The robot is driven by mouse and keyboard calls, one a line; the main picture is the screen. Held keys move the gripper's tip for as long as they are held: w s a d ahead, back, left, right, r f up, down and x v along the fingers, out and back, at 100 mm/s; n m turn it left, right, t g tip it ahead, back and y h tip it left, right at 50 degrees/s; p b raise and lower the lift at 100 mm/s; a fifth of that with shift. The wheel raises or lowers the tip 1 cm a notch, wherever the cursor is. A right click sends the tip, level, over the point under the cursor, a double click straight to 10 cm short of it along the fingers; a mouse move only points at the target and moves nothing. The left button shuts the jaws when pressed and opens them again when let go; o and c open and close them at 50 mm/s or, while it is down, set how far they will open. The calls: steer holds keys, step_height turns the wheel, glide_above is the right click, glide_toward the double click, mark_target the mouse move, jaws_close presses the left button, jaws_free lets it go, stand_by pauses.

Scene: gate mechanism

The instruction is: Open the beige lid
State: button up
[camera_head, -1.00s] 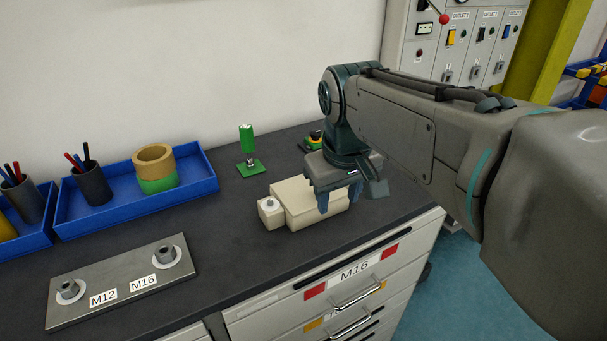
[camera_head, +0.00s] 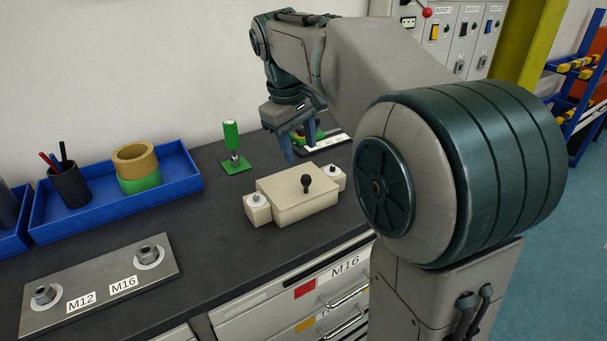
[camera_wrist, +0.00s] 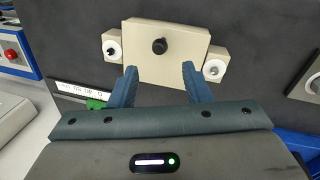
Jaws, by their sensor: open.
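The beige lid (camera_head: 296,194) is the broad top of a beige box on the dark worktop, with a black knob (camera_head: 306,183) standing on it. Smaller beige blocks with white round caps sit at its two ends. The lid looks closed. In the wrist view the lid (camera_wrist: 185,72) and its knob (camera_wrist: 159,46) lie ahead of the fingers. My gripper (camera_head: 300,150) is above the worktop behind the box, apart from the lid and knob. In the wrist view my gripper (camera_wrist: 160,80) is open, with nothing between its fingers.
A green upright handle on a green base (camera_head: 233,150) stands left of my gripper. A blue tray (camera_head: 110,210) with a pen cup and tape rolls is at the left. A metal plate (camera_head: 98,285) marked M12 and M16 lies in front. Worktop between them is clear.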

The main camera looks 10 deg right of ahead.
mark_target(305, 177)
steer(key=f, duration=0.2)
steer(key=d+f, duration=0.1)
steer(key=f, duration=0.5)
steer(key=shift+w+d+f, duration=0.15)
steer(key=shift+w+d, duration=0.05)
steer(key=shift+w, duration=0.2)
